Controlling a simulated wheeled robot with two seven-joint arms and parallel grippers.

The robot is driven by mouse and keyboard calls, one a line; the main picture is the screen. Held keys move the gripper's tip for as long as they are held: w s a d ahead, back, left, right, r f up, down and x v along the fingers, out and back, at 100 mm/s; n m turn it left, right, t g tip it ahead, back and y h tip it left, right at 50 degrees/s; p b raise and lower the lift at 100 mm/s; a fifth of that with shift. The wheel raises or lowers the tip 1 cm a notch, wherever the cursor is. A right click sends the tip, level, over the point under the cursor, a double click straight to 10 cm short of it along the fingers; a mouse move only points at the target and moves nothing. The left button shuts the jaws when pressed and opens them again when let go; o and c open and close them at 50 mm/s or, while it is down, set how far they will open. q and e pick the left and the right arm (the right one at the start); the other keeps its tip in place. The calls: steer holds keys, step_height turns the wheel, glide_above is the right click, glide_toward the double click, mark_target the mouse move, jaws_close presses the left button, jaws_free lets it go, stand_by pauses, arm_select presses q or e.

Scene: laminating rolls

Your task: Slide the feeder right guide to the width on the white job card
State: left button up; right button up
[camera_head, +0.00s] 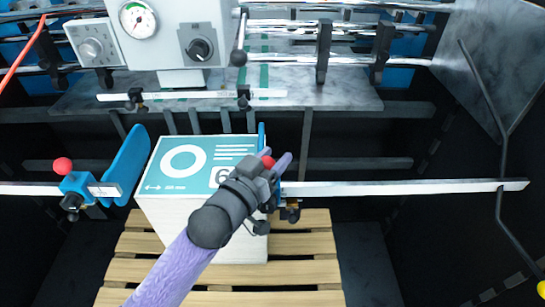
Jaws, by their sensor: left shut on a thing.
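The feeder right guide (262,133) is a blue plate at the right side of a paper stack, largely hidden behind my left gripper (275,164). The guide sits on a silver rail (400,188). The left guide (128,165), blue with its own red knob (62,166), stands at the stack's left side. The stack's teal top sheet (168,184) bears a width arrow with tiny unreadable text and a white square with a 6, partly covered. I cannot make out a separate white job card.
The paper stack (170,220) stands on a wooden pallet (300,245). A machine with a gauge and dials (170,35) rises behind. The rail is clear to the right, up to a dark bent rod (502,160) near its end.

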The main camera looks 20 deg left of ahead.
arm_select(q)
jaws_close()
steer(key=shift+w+d+p, duration=0.3)
steer(key=shift+d+p, duration=0.25)
steer(key=shift+d, duration=0.4)
steer(key=o, duration=0.9)
jaws_free()
steer(key=v, duration=1)
